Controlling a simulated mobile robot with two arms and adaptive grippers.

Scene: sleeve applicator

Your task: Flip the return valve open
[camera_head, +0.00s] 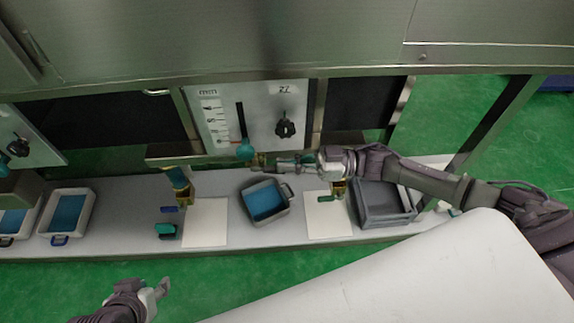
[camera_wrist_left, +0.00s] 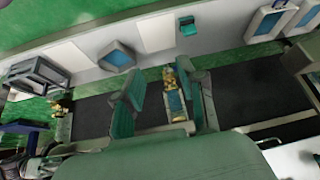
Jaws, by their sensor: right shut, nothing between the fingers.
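I cannot tell for sure which part is the return valve. A brass fitting (camera_head: 178,180) stands at the left of the white pad on the bench, and a second brass fitting (camera_head: 338,187) stands near the grey crate. A brass fitting with a blue part (camera_wrist_left: 176,92) shows between my left fingers in the left wrist view, some distance beyond them. A teal-knobbed lever (camera_head: 245,150) sits low in the panel slot. My right gripper (camera_head: 256,163) is shut and empty, just below and right of that knob. My left gripper (camera_head: 158,290) is open and empty, in front of the bench.
The panel (camera_head: 262,108) has a scale and a black knob (camera_head: 285,126). A blue-lined tray (camera_head: 285,209), white pads (camera_head: 207,236), a teal block (camera_head: 166,230) and a grey crate (camera_head: 390,219) are on the bench. More blue-lined trays (camera_head: 86,223) are at the left.

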